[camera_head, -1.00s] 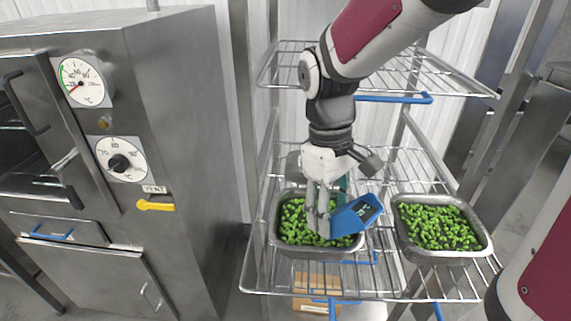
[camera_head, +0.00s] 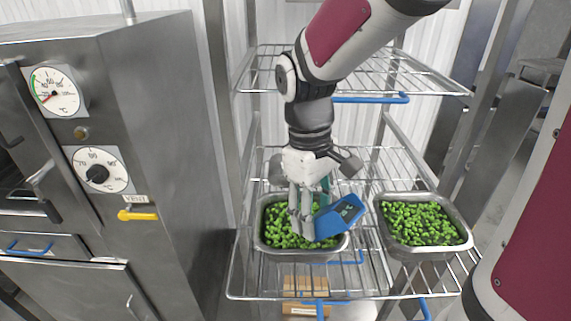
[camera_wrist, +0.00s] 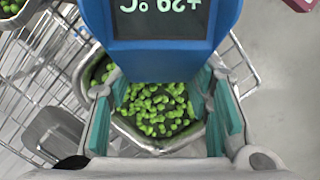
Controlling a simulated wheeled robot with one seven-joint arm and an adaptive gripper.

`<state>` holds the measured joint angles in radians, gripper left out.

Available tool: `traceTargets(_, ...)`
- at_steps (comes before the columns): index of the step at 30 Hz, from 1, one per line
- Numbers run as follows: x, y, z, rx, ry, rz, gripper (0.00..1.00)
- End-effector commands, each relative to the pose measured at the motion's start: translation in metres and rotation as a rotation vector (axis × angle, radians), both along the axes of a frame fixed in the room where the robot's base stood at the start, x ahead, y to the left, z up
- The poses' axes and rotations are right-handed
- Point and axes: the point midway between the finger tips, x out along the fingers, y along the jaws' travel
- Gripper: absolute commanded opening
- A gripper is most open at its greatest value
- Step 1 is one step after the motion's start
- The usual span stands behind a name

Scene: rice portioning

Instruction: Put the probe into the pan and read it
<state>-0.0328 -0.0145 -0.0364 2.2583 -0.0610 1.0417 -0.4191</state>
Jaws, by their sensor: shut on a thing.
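The probe is a blue thermometer body (camera_head: 340,216) with a dark display, held tilted over the left pan. My gripper (camera_head: 304,226) is shut on it, its fingers low over the peas. The left pan (camera_head: 290,256) is steel, filled with green peas, on the middle rack shelf. In the wrist view the blue body (camera_wrist: 160,55) hangs above the pan (camera_wrist: 150,149) between my teal-padded fingers. Its display is upside down, partly cut off at the top, and appears to read +29 °C. The probe's stem is hidden, so I cannot tell whether its tip is in the peas.
A second pan of peas (camera_head: 423,252) stands to the right on the same shelf. A wire shelf (camera_head: 355,75) is above it. A steel oven (camera_head: 165,110) with two dials and a yellow vent handle (camera_head: 138,215) stands at left. A cardboard box (camera_head: 303,284) sits below.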

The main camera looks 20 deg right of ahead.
Motion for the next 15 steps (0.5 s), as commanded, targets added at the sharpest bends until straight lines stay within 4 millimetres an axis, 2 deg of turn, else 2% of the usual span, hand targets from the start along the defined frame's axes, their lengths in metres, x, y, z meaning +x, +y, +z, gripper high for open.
traceTargets(10, 0.000, 0.000, 0.001, 0.000, 0.000, 0.000, 0.00)
traceTargets(15, -0.001, 0.000, 0.015, 0.000, 0.000, 0.000, 0.00)
